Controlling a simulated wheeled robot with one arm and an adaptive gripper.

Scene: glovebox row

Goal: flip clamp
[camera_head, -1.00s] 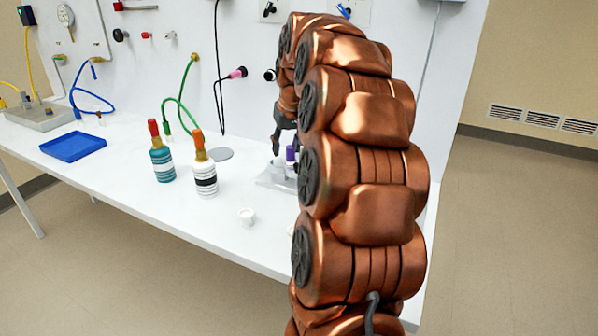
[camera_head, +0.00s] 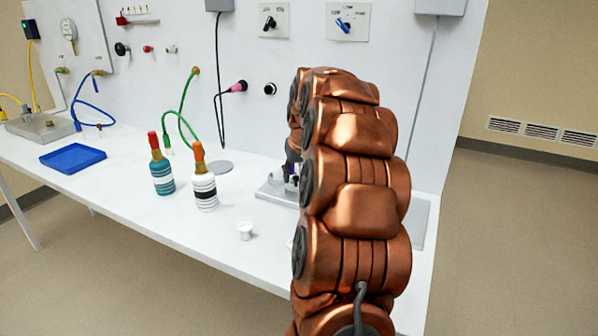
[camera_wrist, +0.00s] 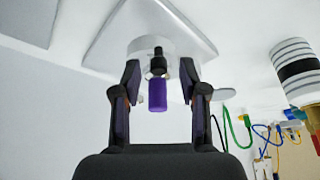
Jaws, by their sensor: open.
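The clamp has a purple handle (camera_wrist: 158,95) and a black tip (camera_wrist: 158,62). It stands on a pale base plate (camera_wrist: 112,38), seen from close up in the wrist view. My gripper (camera_wrist: 160,84) is open, with one dark finger on each side of the clamp and visible gaps to the handle. I cannot tell how deep the fingers reach along it. In the head view the base plate (camera_head: 270,192) shows on the bench to the left of my arm. My arm and gripper (camera_head: 292,172) hide most of the clamp there.
A teal bottle (camera_head: 162,178) and a white striped bottle (camera_head: 204,188) stand left of the clamp. A small white cup (camera_head: 245,231) is near the bench's front edge. A blue tray (camera_head: 72,158) lies far left. Hoses and switches line the back panel.

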